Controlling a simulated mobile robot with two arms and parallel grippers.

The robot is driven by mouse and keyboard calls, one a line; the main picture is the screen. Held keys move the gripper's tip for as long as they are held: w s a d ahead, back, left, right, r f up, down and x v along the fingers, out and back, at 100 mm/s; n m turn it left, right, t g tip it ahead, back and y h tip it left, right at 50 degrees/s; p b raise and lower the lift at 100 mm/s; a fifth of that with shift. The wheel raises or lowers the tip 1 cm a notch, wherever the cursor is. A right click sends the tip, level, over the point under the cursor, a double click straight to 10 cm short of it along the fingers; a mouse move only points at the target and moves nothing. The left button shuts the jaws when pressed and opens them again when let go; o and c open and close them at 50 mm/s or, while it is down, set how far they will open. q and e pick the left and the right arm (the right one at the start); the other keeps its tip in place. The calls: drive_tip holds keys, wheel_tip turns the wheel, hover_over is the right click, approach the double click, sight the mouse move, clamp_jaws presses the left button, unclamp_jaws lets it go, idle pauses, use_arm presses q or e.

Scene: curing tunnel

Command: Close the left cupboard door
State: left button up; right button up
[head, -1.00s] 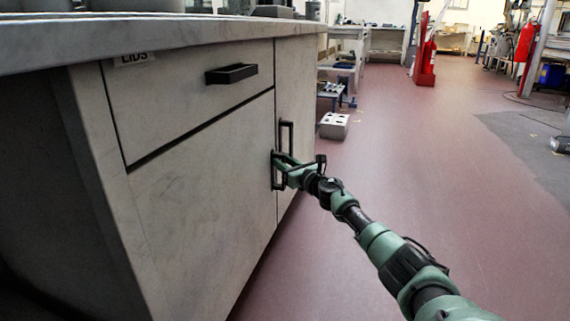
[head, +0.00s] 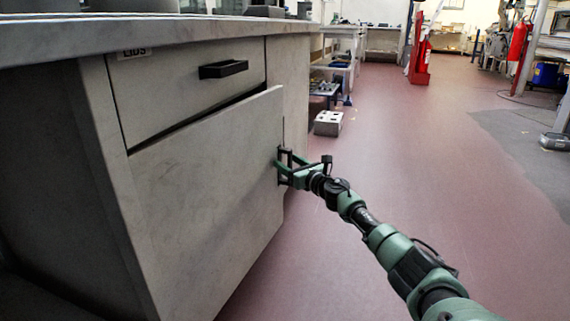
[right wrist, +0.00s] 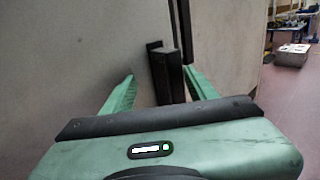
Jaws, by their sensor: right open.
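The left cupboard door (head: 210,190) is the grey panel under the drawer in the head view. It stands slightly open, its right edge swung out from the cabinet front. Its black bar handle (right wrist: 165,75) is near that right edge. My right gripper (head: 284,168) is at this handle. In the right wrist view its two green fingers are apart, one on each side of the handle; whether they touch it I cannot tell. My left gripper is in neither view.
The drawer (head: 180,90) labelled LIDS is shut above the door. The right-hand cupboard door (head: 291,85) looks shut and is partly hidden. A grey block (head: 328,123) sits on the floor beyond.

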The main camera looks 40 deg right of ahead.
drive_tip(key=shift+s+a, duration=0.15)
drive_tip(key=shift+a, duration=0.35)
drive_tip(key=shift+f, duration=0.15)
drive_tip(key=s+d+b, duration=0.1)
drive_tip(key=s+d, duration=0.4)
drive_tip(key=s, duration=0.3)
drive_tip(key=shift+r, duration=0.2)
idle(0.4)
